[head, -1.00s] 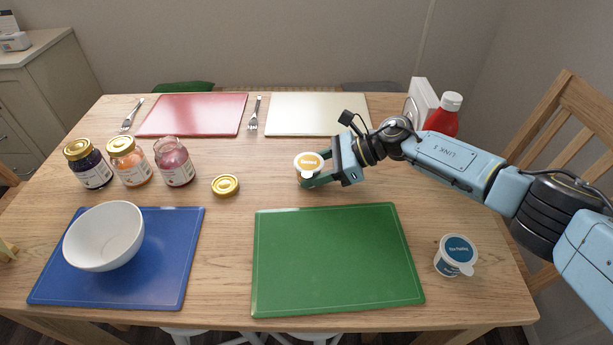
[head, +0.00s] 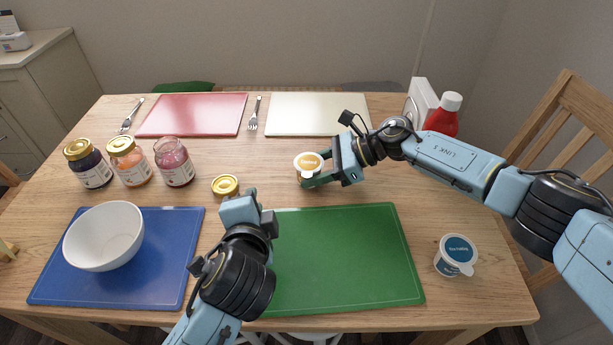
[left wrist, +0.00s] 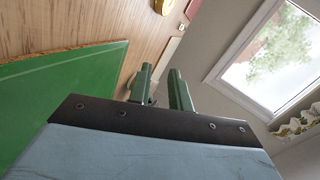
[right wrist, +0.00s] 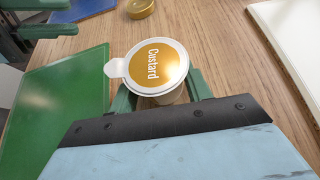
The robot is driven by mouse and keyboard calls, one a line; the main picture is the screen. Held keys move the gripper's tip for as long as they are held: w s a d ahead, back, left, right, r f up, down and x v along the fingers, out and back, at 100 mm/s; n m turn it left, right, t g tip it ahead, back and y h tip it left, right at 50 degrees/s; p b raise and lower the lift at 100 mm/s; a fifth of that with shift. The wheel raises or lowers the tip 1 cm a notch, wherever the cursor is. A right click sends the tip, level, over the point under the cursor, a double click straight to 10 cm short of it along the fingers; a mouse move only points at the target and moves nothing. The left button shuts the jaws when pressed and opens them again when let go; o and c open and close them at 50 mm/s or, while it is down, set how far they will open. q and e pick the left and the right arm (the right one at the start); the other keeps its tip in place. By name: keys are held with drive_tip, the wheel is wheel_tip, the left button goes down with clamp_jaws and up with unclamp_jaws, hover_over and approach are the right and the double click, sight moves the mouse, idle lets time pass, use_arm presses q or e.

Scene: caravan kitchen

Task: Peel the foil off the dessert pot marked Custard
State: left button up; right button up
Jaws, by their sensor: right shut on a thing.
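The Custard pot (head: 308,163) stands on the table beyond the green mat, with its gold-and-white foil lid on. In the right wrist view the word Custard shows on the lid (right wrist: 158,66), and a pull tab (right wrist: 113,68) sticks out to the left. My right gripper (head: 318,180) is shut on the pot's sides below the rim. My left gripper (left wrist: 163,88) is open and empty, its two green fingers apart. In the head view its wrist hides most of the fingers. In the right wrist view its fingers (right wrist: 42,18) show at the upper left, apart from the pot.
A second pot with a blue label (head: 456,254) stands at the right. A gold jar lid (head: 225,184) lies just beyond my left gripper. Several jars (head: 129,164) stand at the left. A white bowl (head: 104,236) is on the blue mat (head: 165,270). The green mat (head: 345,260) is bare.

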sight(307, 173)
use_arm(q)
drive_tip(key=s+d+m, duration=0.1)
drive_tip(key=d, duration=0.2)
drive_tip(key=s+d+r+m, duration=0.1)
drive_tip(key=d, duration=0.2)
drive_tip(key=s+d+r+m+h, duration=0.1)
drive_tip(key=d, duration=0.2)
drive_tip(key=shift+d+r+m+t, duration=0.2)
drive_tip(key=shift+d+m+t, duration=0.1)
drive_tip(key=shift+m, duration=0.1)
drive_tip(key=shift+a, duration=0.1)
drive_tip(key=shift+w, duration=0.1)
drive_tip(key=shift+x, duration=4.95)
clamp_jaws()
